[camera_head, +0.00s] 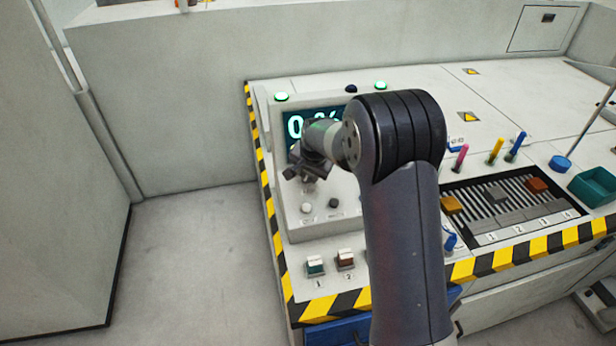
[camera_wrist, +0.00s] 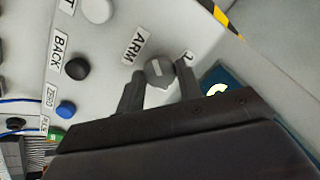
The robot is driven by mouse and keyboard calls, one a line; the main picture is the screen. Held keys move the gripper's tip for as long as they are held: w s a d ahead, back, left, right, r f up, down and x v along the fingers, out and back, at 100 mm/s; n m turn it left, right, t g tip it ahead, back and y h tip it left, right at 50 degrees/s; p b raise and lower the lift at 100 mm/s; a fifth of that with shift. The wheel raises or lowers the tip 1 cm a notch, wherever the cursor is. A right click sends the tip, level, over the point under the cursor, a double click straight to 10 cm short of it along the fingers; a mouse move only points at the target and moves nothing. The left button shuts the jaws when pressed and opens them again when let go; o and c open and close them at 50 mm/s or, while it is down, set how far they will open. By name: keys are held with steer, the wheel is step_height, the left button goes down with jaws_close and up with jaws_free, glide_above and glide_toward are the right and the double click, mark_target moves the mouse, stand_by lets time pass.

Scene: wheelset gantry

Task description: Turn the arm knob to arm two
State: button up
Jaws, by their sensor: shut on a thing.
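The arm knob (camera_wrist: 159,72) is a round grey knob with a pale pointer line, on the light panel beside the label "ARM". A label partly hidden by a finger stands on its other side. My gripper (camera_wrist: 158,82) has its two dark fingers on either side of the knob and is shut on it. In the head view my gripper (camera_head: 305,170) is at the panel, below the lit display (camera_head: 296,126), and hides the knob. My arm covers part of the display and panel. The display digits are partly hidden.
A black button (camera_wrist: 77,68) labelled "BACK" and a blue button (camera_wrist: 66,109) labelled "ZERO" sit near the knob. Two rocker switches (camera_head: 315,265) are at the panel's front. Coloured sliders (camera_head: 497,197) and a green tray (camera_head: 594,187) are to the right.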

steer(key=shift+m, duration=0.5)
steer(key=o, duration=1)
steer(key=b+v, duration=0.1)
steer(key=v, duration=1)
steer(key=shift+b, duration=0.3)
steer(key=shift+f, duration=0.1)
